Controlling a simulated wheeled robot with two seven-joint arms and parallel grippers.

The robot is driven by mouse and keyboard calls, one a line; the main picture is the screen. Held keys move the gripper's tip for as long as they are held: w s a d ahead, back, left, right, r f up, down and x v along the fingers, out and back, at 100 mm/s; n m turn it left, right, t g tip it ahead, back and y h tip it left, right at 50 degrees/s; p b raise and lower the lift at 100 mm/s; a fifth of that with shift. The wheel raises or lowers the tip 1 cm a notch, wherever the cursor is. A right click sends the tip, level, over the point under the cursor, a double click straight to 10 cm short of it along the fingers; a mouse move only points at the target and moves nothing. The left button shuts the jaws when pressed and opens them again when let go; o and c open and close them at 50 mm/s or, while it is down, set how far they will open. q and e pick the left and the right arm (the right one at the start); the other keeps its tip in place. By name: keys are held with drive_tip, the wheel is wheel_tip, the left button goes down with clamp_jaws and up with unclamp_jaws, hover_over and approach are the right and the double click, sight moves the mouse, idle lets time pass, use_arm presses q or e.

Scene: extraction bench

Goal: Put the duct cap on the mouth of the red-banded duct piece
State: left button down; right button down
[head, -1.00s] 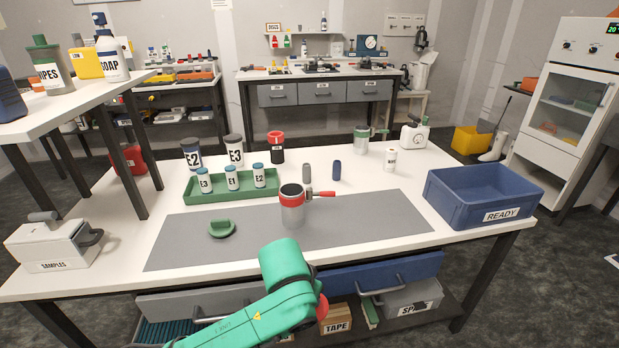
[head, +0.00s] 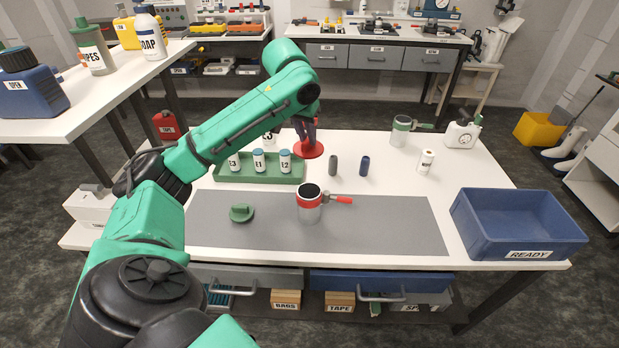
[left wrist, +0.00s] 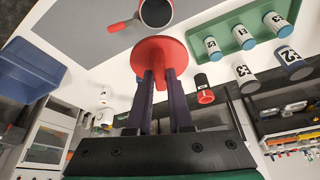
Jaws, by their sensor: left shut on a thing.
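The red-banded duct piece (head: 310,213) stands upright on the grey mat, its dark mouth open upward and its red lever pointing right. It also shows at the top of the left wrist view (left wrist: 156,12). My left gripper (head: 307,136) is shut on the stem of a flat red duct cap (head: 308,151). It holds the cap behind the duct piece and apart from it. In the left wrist view the cap (left wrist: 158,56) is between the fingertips, its disc facing away from the gripper. A green cap-like disc with a grip (head: 240,213) lies on the mat, left of the duct piece. My right gripper is out of view.
A green tray (head: 260,174) with small labelled bottles lies left of the held cap. A blue READY bin (head: 519,225) stands at the right. Two small cylinders, grey (head: 333,165) and blue (head: 364,166), stand behind the mat. The mat (head: 400,225) is clear right of the duct piece.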

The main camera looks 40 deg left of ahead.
use_arm(q)
wheel_tip(320, 180, down, 14)
drive_tip(key=shift+w+r, duration=0.15)
drive_tip(key=shift+r, duration=0.1)
drive_tip(key=shift+f+p, duration=0.35)
drive_tip(key=shift+f, duration=0.2)
drive_tip(key=c, duration=0.8)
unclamp_jaws()
drive_tip(key=b+v, duration=0.1)
drive_tip(key=v, duration=1.2)
drive_tip(key=shift+w+r, duration=0.15)
drive_tip(key=shift+w, duration=0.05)
